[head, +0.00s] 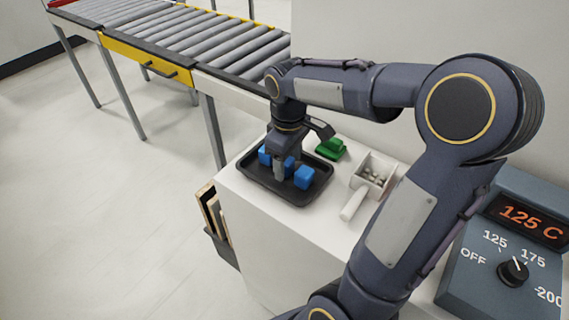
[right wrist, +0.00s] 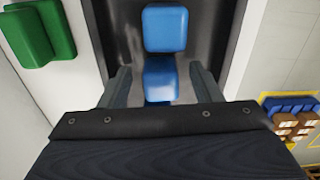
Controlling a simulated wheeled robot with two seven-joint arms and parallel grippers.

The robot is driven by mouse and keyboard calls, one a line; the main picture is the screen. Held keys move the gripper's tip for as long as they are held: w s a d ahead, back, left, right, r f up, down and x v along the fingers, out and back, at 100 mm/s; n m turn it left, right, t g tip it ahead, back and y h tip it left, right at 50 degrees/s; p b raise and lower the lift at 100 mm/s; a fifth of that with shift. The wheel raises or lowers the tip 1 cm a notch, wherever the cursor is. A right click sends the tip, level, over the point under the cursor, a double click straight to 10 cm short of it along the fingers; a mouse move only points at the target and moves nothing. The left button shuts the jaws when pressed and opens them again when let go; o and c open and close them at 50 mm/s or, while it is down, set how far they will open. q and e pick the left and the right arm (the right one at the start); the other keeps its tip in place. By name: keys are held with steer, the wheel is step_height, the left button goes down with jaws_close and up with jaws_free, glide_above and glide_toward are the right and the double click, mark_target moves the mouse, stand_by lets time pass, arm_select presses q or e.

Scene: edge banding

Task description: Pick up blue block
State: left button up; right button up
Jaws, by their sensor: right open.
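My right gripper (head: 281,172) points down over the black tray (head: 290,202) and is open. In the right wrist view, its two fingers (right wrist: 161,88) stand on either side of a blue block (right wrist: 160,80). That block's lower part is hidden by the gripper body, and I cannot tell whether the fingers touch it. Another blue block (right wrist: 165,29) lies beyond the fingertips in the tray. In the head view, one blue block (head: 304,177) sits right of the gripper and another (head: 264,156) shows to its left. My left gripper is not in view.
Green blocks (head: 331,148) lie on the white counter behind the tray. A white box with a handle (head: 371,177) stands to the right. A control panel with a knob (head: 512,272) is at the lower right. A roller conveyor (head: 200,40) runs behind.

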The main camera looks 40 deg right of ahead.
steer(key=shift+f, duration=0.45)
steer(key=c, duration=1.1)
steer(key=shift+o, duration=0.2)
steer(key=shift+r, duration=0.15)
